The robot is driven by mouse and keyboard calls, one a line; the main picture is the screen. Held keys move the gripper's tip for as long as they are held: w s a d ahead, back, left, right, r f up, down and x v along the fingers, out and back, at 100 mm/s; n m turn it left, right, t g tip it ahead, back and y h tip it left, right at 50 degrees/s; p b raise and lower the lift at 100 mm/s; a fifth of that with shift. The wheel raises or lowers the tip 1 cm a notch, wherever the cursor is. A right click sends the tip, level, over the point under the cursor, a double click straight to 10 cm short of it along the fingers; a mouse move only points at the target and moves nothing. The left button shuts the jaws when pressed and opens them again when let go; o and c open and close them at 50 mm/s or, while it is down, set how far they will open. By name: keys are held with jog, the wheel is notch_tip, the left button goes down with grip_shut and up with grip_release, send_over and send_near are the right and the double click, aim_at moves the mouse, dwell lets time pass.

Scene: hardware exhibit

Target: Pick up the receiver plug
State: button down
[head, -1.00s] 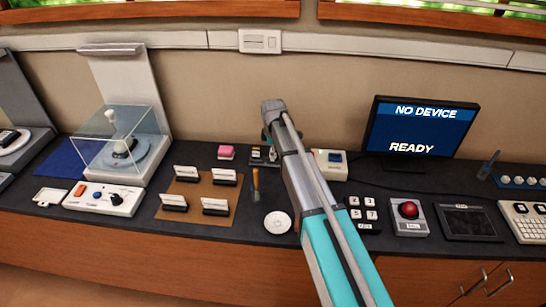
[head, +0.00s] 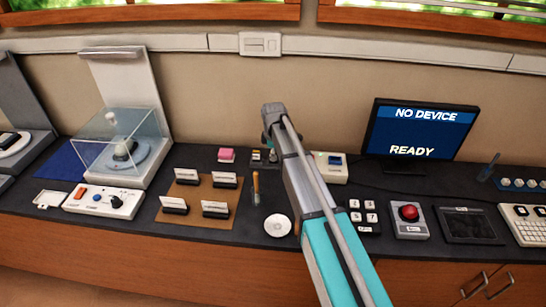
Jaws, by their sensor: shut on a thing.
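My gripper (head: 271,154) points down at the back of the dark counter, largely hidden behind my own arm. It is shut on a small item there, which I take to be the receiver plug; its shape is too small and covered to make out. A small dark block with light parts (head: 257,156) stands just left of my gripper. I cannot tell whether the held item touches the counter or the block.
A wooden-handled tool (head: 256,187) and white dish (head: 277,225) are in front. A monitor (head: 419,130) reading "NO DEVICE / READY" stands at right. A clear case (head: 95,150) stands left.

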jog(key=shift+r, duration=0.1)
jog(key=shift+r+p, duration=0.9)
jog(key=shift+p, duration=0.1)
jog(key=s+d+r+p, duration=0.5)
jog(key=s+r+p, duration=0.6)
jog(key=s, duration=0.1)
jog(key=shift+s+d, duration=0.4)
jog(key=w+d, duration=0.5)
jog(key=d, duration=0.3)
jog(key=w+d, duration=0.6)
jog(key=d, duration=0.3)
jog(key=shift+f, duration=0.15)
jog(key=shift+f+b, duration=0.2)
jog(key=shift+b, duration=0.2)
